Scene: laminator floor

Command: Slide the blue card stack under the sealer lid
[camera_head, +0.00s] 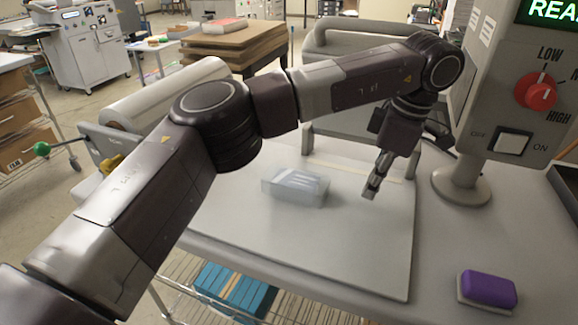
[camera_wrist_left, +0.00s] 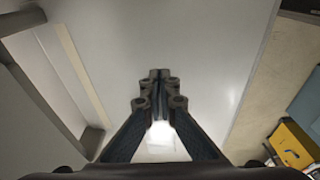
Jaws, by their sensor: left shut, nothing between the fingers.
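The blue card stack (camera_head: 297,187), a pale, translucent bluish block, lies on the white board (camera_head: 345,245) in the head view. My left gripper (camera_head: 371,190) is shut and empty, pointing down over the board to the right of the stack, apart from it. In the left wrist view the fingertips (camera_wrist_left: 159,80) are together; a bright pale shape (camera_wrist_left: 160,140) shows behind the fingers, mostly hidden. The sealer, with a grey lid and handle (camera_head: 345,28), stands behind the board; my left arm hides much of it. My right gripper is not in view.
A control box with a red knob (camera_head: 536,92) and a white switch (camera_head: 512,142) stands at the right. A purple eraser-like block (camera_head: 487,288) lies at the front right. A white roll (camera_head: 165,92) is at the left. The board's front is clear.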

